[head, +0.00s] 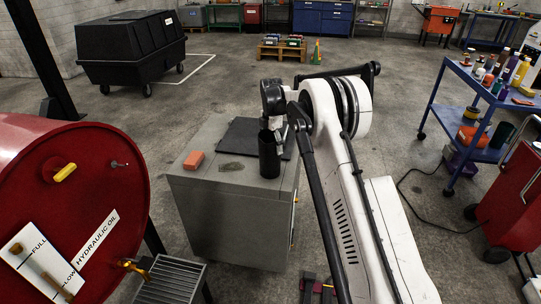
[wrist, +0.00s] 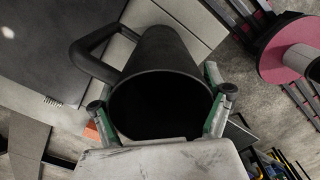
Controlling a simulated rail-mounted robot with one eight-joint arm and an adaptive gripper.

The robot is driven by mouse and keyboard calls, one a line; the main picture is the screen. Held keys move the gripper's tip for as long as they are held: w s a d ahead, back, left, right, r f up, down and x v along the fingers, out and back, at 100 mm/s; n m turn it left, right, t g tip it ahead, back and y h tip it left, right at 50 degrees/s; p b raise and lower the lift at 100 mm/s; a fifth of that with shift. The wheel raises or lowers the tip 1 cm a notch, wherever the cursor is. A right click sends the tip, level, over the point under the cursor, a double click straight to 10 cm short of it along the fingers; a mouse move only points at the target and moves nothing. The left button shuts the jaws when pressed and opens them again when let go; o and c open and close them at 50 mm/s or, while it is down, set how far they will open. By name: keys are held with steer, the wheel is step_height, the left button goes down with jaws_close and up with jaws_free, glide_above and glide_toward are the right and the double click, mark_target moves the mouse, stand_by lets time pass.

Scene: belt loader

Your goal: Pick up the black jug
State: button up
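The black jug (head: 269,155) is at the right front part of the grey cabinet's top. In the wrist view the jug (wrist: 165,55) shows its wide dark mouth towards the camera and its handle at the upper left. My gripper (wrist: 160,110) has its green-padded fingers on opposite sides of the jug, seemingly pressed against its wall. In the head view my gripper (head: 271,123) is at the jug's upper end, partly hidden by my arm. I cannot tell whether the jug's base touches the cabinet.
The grey cabinet (head: 225,215) carries an orange block (head: 194,160), a small grey pad (head: 231,166) and a dark flat plate (head: 240,136). A blue cart (head: 455,130) with bottles is at right.

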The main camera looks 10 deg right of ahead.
steer(key=c, duration=1.2)
steer(key=shift+r, duration=0.15)
